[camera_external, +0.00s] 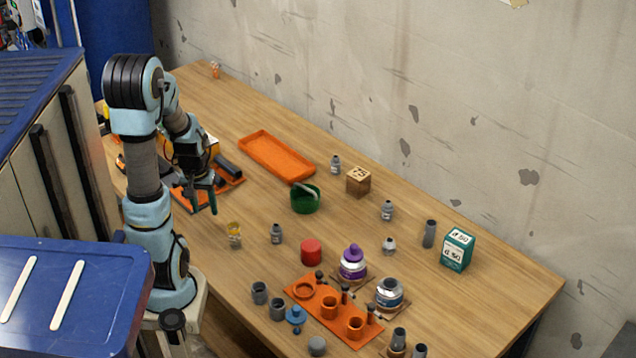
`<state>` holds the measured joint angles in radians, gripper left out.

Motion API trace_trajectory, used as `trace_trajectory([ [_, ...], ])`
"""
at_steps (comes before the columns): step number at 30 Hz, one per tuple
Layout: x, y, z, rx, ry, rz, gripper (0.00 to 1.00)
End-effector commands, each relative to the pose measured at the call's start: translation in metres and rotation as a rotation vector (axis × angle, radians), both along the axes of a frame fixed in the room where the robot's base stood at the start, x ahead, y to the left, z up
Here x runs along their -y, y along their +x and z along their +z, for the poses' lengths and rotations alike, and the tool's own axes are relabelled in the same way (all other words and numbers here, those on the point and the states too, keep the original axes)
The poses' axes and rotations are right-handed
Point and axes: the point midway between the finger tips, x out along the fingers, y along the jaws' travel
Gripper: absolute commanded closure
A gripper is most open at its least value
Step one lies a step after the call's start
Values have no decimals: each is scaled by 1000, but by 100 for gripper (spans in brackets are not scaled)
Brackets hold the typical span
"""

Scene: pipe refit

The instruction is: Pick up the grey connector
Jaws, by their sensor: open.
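Several grey pieces are on the table, and I cannot tell for sure which one is the grey connector. Two short grey hollow cylinders, one at the left (259,293) and one beside it (277,310), stand near the front edge. A taller grey cylinder (429,234) stands left of a teal box, and a rounded grey piece (317,346) sits at the front. My gripper (203,207) is open, pointing down above the left part of the table. It is well apart from all these grey pieces, and no held object shows between its fingers.
An orange fixture (332,311) with rings and dark pegs lies at the front. Around it are a red cylinder (311,252), a purple-topped jar (352,263) and small bottles.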

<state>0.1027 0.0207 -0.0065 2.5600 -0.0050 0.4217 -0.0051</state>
Motion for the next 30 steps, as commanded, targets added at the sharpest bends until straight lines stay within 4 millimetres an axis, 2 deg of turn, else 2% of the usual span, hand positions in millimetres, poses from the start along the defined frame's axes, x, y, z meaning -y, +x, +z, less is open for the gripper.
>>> trace_trajectory([
  [5,0,0,0,0,0,0,50],
  [14,0,0,0,0,0,0,20],
  [22,5,4,0,-5,2,-10,20],
  [26,35,22,-2,-36,11,-67,20],
  [30,94,45,-11,-82,24,-155,20],
])
